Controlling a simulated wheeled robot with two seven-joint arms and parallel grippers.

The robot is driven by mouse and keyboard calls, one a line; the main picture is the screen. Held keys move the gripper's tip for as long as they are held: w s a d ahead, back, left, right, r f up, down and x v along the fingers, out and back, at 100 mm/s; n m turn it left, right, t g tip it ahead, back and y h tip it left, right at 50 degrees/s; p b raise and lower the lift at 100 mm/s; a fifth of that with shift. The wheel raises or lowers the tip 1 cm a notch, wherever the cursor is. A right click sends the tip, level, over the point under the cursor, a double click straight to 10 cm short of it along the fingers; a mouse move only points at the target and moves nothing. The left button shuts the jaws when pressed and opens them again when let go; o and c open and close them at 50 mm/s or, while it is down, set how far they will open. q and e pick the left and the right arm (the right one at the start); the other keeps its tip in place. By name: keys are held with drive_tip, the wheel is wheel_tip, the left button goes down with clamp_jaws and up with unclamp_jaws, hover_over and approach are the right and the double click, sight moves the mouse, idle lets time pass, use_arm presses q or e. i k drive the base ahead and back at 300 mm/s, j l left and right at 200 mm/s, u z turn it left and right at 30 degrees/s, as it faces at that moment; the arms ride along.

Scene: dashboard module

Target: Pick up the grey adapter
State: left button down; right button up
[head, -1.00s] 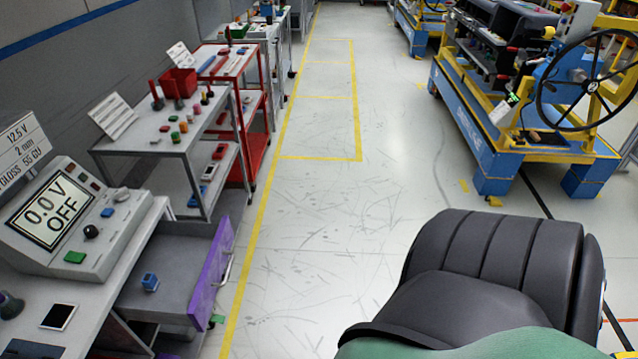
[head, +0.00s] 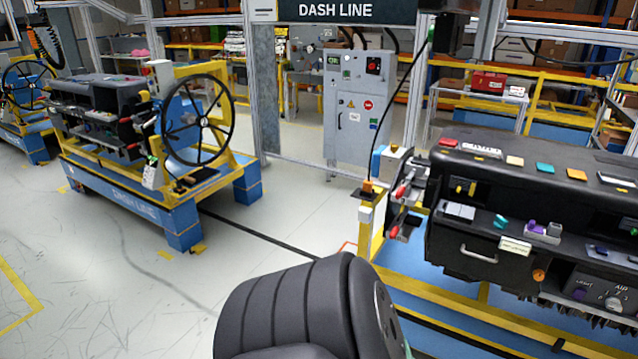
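I cannot pick out the grey adapter with certainty. On the near dashboard module (head: 465,240) at the right, a small light-grey piece with a purple part (head: 543,232) sits on the ledge. A flat pale grey piece (head: 459,211) lies further left on the same ledge. Both are too small to identify. Neither of my grippers is in view.
The near module stands on a yellow and blue frame. A second module on a blue stand (head: 135,205) with a black steering wheel (head: 197,120) is at the left. A grey cabinet (head: 358,110) stands behind. Open floor (head: 120,290) lies at the lower left.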

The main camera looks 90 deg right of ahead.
sight(553, 230)
drive_tip(key=z, duration=4.2)
drive_tip(key=i+l+u, duration=0.1)
drive_tip(key=l, duration=0.25)
drive_tip(key=i+l, duration=0.2)
drive_tip(key=l, duration=0.2)
drive_tip(key=u, duration=0.05)
